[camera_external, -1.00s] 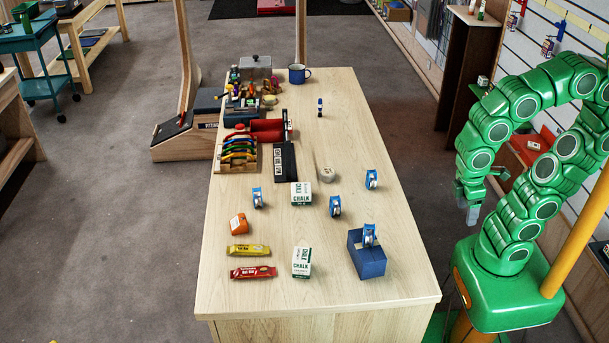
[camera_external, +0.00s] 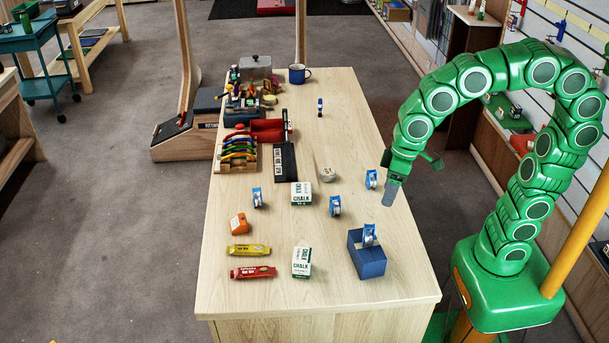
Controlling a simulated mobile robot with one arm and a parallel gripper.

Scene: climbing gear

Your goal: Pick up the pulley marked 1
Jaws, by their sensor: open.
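Several small blue pulleys stand on the wooden table (camera_external: 300,300). One pulley (camera_external: 257,198) is left of the chalk boxes, one pulley (camera_external: 335,206) is near the middle, and one pulley (camera_external: 371,179) is at the right. Another pulley (camera_external: 369,234) is at the blue box (camera_external: 368,262). The marks on them are too small to read, so I cannot tell which is marked 1. My gripper (camera_external: 390,192) is open and empty over the table's right part, close to the right pulley and apart from it. Its fingers point down.
White chalk boxes (camera_external: 301,194) (camera_external: 302,262), yellow (camera_external: 248,250) and red bars (camera_external: 252,272) and an orange item (camera_external: 238,223) lie around the pulleys. A rack of coloured carabiners (camera_external: 238,152) and a blue mug (camera_external: 298,73) stand farther back.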

